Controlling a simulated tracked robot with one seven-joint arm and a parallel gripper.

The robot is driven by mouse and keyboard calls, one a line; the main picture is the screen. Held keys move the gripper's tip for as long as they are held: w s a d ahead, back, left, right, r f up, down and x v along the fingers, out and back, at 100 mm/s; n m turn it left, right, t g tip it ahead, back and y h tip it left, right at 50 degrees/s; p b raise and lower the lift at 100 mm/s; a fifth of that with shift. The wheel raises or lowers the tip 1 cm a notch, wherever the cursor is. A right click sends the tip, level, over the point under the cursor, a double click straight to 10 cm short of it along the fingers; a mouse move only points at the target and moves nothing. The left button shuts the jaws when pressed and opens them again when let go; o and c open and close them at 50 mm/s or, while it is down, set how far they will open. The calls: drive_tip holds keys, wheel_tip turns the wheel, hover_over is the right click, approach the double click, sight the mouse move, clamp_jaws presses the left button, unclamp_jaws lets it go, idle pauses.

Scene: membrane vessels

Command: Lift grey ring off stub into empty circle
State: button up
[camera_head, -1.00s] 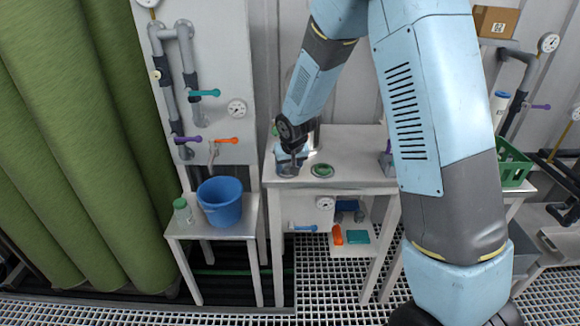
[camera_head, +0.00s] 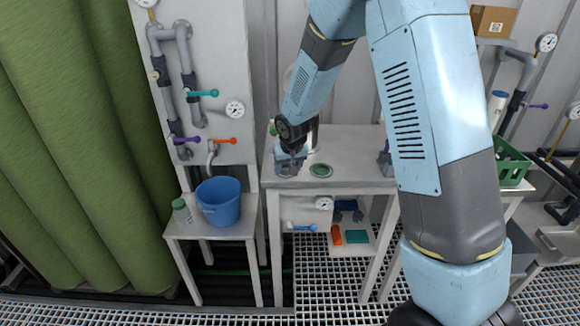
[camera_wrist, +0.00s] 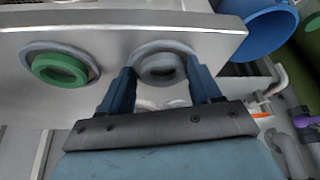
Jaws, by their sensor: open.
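A grey ring (camera_wrist: 162,54) lies on the metal table (camera_wrist: 110,88) in the wrist view. My gripper (camera_wrist: 159,72) is open, with one blue finger on each side of the ring's near part. I cannot tell whether the fingers touch it. A green ring (camera_wrist: 60,69) sits in a grey-rimmed circle left of it, and shows in the head view (camera_head: 321,170). In the head view my gripper (camera_head: 288,167) is low over the table's left end and covers the grey ring. I cannot make out a stub inside the grey ring or a clearly empty circle.
A blue bucket (camera_head: 219,203) and a small green-capped bottle (camera_head: 181,211) stand on a lower side table at the left. Pipes with valves run up the panel behind. A green crate (camera_head: 511,164) is at the right.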

drive_tip(key=shift+s+a+f, duration=0.3)
drive_tip(key=shift+s, duration=0.05)
drive_tip(key=shift+s+r, duration=0.1)
drive_tip(key=shift+r, duration=0.4)
drive_tip(key=v, duration=1.3)
drive_tip(key=shift+w+d, duration=0.25)
drive_tip(key=shift+d, duration=0.05)
drive_tip(key=shift+r, duration=0.1)
drive_tip(key=s+d+r+m, duration=0.2)
drive_tip(key=s+d+r, duration=1)
drive_tip(key=d, duration=0.1)
drive_tip(key=s+d+r, duration=0.1)
drive_tip(key=s+d, duration=0.2)
drive_tip(key=s, duration=0.4)
drive_tip(key=s+d+r+t+h, duration=0.1)
drive_tip(key=s+d+r, duration=0.1)
drive_tip(key=s, duration=0.6)
drive_tip(key=shift+s+d+r+m, duration=0.2)
drive_tip(key=shift+d+r+m, duration=0.1)
drive_tip(key=shift+d, duration=0.6)
